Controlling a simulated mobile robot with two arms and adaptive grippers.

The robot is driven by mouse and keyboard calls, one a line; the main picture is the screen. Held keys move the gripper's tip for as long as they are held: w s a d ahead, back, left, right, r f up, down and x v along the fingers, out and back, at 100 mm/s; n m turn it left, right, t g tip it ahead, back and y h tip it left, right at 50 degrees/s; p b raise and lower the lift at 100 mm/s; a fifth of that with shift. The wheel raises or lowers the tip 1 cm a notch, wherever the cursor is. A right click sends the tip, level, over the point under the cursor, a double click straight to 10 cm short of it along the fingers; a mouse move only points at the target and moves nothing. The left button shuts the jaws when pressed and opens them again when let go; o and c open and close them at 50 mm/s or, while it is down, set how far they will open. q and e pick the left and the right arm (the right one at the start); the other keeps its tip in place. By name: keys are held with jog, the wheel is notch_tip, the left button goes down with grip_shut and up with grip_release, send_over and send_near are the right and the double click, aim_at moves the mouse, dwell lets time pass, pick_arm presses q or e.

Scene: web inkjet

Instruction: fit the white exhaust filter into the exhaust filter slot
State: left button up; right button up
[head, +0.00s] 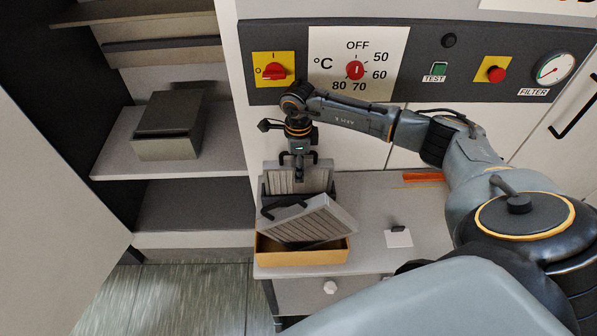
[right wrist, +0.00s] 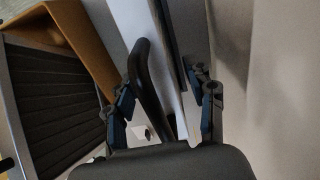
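In the head view a light pleated filter (head: 316,180) stands upright in a dark holder on the counter, behind a tan tray. My right gripper (head: 299,176) is just above it, pointing down. In the right wrist view a black curved handle (right wrist: 146,85) rises between my right fingers (right wrist: 160,108). The fingers are apart, with gaps beside the handle. A second filter (head: 312,222), with grey-brown pleats and a black handle, leans tilted in the tray (head: 335,254). I cannot identify the exhaust filter slot for sure. My left gripper is not in view.
An open cabinet on the left has shelves (head: 110,150) holding a grey box (head: 168,148). Its door (head: 50,200) stands open. A control panel (head: 440,90) with knobs and a gauge is behind my arm. A small white card (head: 398,239) lies on the counter.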

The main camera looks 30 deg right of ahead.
grip_shut()
jog(key=shift+r, duration=0.1)
